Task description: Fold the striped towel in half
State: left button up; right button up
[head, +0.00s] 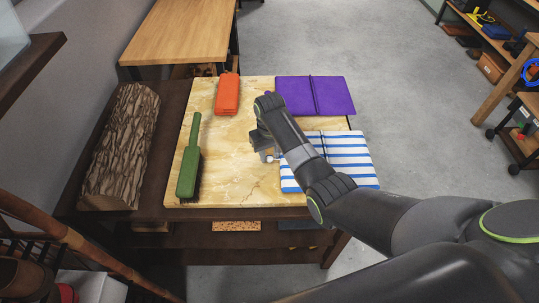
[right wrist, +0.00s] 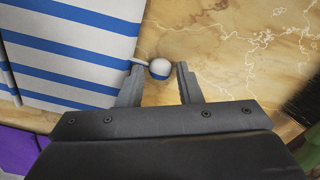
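The striped towel (head: 356,151), white with blue stripes, lies flat at the right of the marble-patterned board, partly hidden by my right arm. A dark line crosses it near the middle. It also fills the upper left of the right wrist view (right wrist: 70,50). My right gripper (head: 266,156) is at the towel's left edge. In the right wrist view its fingers (right wrist: 160,80) are apart, with the knob between their tips. My left gripper is not in view.
A purple cloth (head: 335,94) lies behind the striped towel. An orange object (head: 227,95) and a green-handled brush (head: 188,165) lie on the board (head: 222,180). A bark-covered log (head: 122,145) lies on the dark table at left. The board's middle is clear.

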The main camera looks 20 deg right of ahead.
jog(key=shift+f, duration=0.5)
grip_shut()
jog(key=shift+r, duration=0.1)
